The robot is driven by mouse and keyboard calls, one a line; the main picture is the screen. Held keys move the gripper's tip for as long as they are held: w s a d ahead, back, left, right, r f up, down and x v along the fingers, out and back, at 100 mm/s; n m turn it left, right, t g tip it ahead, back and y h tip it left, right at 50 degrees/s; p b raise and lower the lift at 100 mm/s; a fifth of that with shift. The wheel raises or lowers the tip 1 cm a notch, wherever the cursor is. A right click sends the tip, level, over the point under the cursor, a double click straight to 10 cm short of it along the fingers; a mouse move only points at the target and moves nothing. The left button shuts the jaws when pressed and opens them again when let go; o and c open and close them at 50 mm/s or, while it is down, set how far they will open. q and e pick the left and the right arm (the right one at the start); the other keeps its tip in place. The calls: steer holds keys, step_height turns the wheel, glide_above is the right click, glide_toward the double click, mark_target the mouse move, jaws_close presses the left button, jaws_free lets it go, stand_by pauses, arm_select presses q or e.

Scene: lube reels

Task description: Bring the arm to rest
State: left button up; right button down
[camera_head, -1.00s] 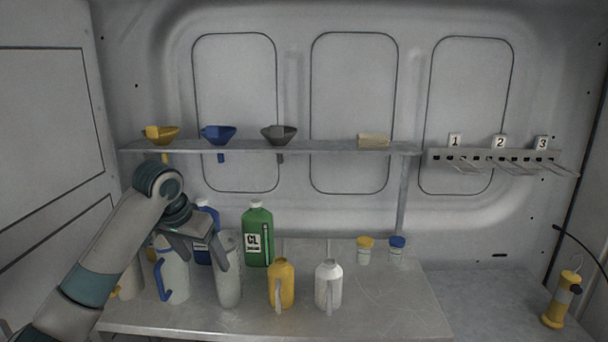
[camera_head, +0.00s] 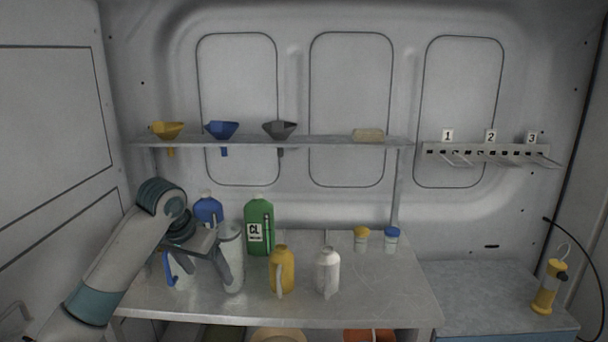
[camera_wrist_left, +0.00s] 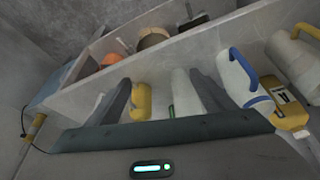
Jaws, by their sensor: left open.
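My left arm comes in from the left in the head view. A pale grey cylinder-like container (camera_head: 231,258) shows beside the fingers, and a white jug with a blue handle (camera_head: 172,268) is partly hidden behind the arm. In the left wrist view the open fingers (camera_wrist_left: 160,88) have nothing held between them; a yellow jug (camera_wrist_left: 141,101) shows beyond. My right gripper is not in view.
A green CL jug (camera_head: 259,226), blue jug (camera_head: 208,211), yellow jug (camera_head: 282,270) and white bottle (camera_head: 328,272) stand on the metal bench (camera_head: 385,295). Several funnels sit on the shelf (camera_head: 330,141). A numbered hook rack (camera_head: 485,153) hangs at right.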

arm_select(q)
steer(key=s+d+f+h, duration=0.1)
steer(key=s+d+f, duration=0.2)
steer(key=s+f, duration=0.8)
steer(key=s+d+f, duration=0.3)
steer(key=s+f, duration=0.5)
steer(key=f, duration=0.6)
steer(key=s+a+f+n+y, duration=0.1)
steer(key=s+a+f, duration=0.1)
steer(key=s, duration=0.7)
steer(key=s+a+f, duration=0.2)
steer(key=s+f, duration=0.1)
steer(key=s, duration=0.6)
steer(key=s+a+f+n+y, duration=0.1)
steer(key=s+a+f, duration=0.1)
steer(key=s, duration=0.7)
step_height(320, 180, down, 30)
steer(key=s+g, duration=0.2)
steer(key=s, duration=0.1)
steer(key=s+a+f+g+b, duration=0.1)
steer(key=s+a+f, duration=0.2)
steer(key=s+f, duration=1.4)
steer(key=shift+m, duration=0.3)
steer(key=shift+r, duration=0.1)
